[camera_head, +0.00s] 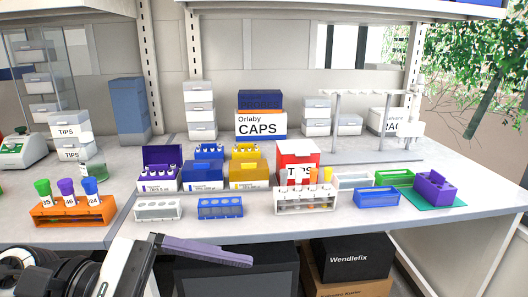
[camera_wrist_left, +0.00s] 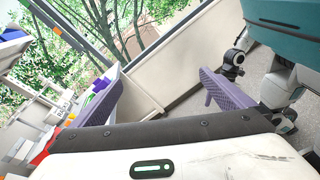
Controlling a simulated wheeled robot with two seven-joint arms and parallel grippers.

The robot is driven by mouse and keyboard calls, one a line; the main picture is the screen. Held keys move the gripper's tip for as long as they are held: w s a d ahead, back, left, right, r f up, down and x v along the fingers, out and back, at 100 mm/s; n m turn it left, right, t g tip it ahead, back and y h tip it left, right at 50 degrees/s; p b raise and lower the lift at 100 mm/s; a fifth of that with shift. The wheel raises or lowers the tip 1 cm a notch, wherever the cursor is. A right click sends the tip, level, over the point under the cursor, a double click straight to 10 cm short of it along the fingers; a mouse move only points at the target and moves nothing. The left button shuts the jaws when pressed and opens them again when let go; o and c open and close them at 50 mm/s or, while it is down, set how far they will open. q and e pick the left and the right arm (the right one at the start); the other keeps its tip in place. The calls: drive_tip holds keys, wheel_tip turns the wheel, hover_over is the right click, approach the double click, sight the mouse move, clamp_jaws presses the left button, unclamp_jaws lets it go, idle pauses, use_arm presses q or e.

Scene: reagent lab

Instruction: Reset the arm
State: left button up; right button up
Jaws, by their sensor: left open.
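My left gripper (camera_head: 207,250) comes in from the lower left in the head view, in front of and below the bench's front edge. One long purple finger shows there, pointing right. In the left wrist view the same gripper (camera_wrist_left: 159,78) has its two purple fingers wide apart, with nothing between them. It touches no object on the bench. My right gripper is not seen in either view.
The bench (camera_head: 310,222) holds an orange rack (camera_head: 72,216) with capped tubes, a white rack (camera_head: 306,205), a blue rack (camera_head: 220,208), a red tips box (camera_head: 297,151) and a purple rack (camera_head: 435,188). Dark boxes (camera_head: 350,258) stand below. The bench's front strip is clear.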

use_arm(q)
drive_tip(key=w+a+f+n+t+h, duration=0.1)
drive_tip(key=w+n+t, duration=0.5)
drive_tip(key=n, duration=0.7)
drive_tip(key=w+a+f+n+t+h, duration=0.15)
drive_tip(key=w+n+t, duration=0.25)
drive_tip(key=n+t, duration=0.65)
drive_tip(key=w+a+f+n+y, duration=0.2)
drive_tip(key=a+f+n+y, duration=0.3)
drive_tip(key=f+n+y, duration=0.8)
drive_tip(key=s+a+f+n+g+y, duration=0.1)
drive_tip(key=s+a+f+n, duration=0.15)
drive_tip(key=f+n, duration=0.5)
drive_tip(key=s+a+f+n+g+y, duration=0.1)
drive_tip(key=s+f+n+g, duration=0.1)
drive_tip(key=s+f+n, duration=0.4)
drive_tip(key=s+f+n+g, duration=0.5)
drive_tip(key=s+f+n, duration=0.2)
drive_tip(key=f, duration=0.6)
drive_tip(key=s, duration=0.2)
drive_tip(key=shift+s+d+f+n+y, duration=0.3)
drive_tip(key=shift+d+f+y, duration=0.05)
